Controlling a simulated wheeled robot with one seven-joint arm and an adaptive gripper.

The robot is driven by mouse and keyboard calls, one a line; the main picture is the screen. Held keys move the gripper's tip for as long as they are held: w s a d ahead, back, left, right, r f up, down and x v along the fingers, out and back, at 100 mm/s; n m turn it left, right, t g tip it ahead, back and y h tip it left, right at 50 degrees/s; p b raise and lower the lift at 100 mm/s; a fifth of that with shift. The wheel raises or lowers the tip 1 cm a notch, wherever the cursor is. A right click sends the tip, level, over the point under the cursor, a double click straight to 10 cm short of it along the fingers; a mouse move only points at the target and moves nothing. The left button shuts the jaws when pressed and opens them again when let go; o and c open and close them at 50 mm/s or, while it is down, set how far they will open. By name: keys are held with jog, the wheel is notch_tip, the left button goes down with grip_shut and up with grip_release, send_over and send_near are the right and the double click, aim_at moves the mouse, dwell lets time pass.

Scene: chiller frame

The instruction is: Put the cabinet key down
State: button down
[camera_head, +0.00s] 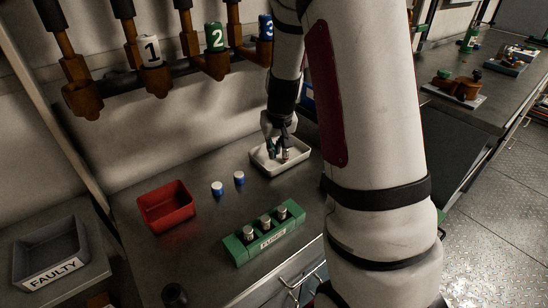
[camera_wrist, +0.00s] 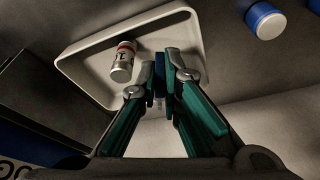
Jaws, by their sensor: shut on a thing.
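My gripper (camera_head: 282,154) is low over the white tray (camera_head: 258,165) at the back of the bench. In the wrist view, my gripper (camera_wrist: 162,70) is shut on a slim dark blue piece, apparently the cabinet key (camera_wrist: 160,72). The fingers hide most of it. The white tray (camera_wrist: 87,42) lies beyond the fingertips. A small silver cylinder with a red band (camera_wrist: 122,62) lies in the tray, left of the fingers. I cannot tell whether the key touches the tray floor.
Two blue-and-white caps (camera_head: 217,188) stand left of the tray. A red bin (camera_head: 166,207) and a green block (camera_head: 262,243) holding silver cylinders are nearer. A grey FAULTY bin (camera_head: 50,255) is at far left. Numbered valves (camera_head: 150,50) hang above the bench.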

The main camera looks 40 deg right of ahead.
jog(key=shift+s+b+x, duration=0.15)
jog(key=shift+s+x, duration=0.05)
jog(key=shift+x, duration=0.7)
jog(key=shift+s+b+x, duration=0.15)
jog(key=shift+s+x, duration=0.05)
jog(key=shift+x, duration=0.7)
jog(key=shift+f, duration=0.1)
jog(key=c, duration=2.1)
grip_release()
jog(key=shift+f, duration=0.15)
jog(key=shift+c, duration=0.2)
jog(key=shift+o, duration=0.5)
jog(key=shift+r, duration=0.2)
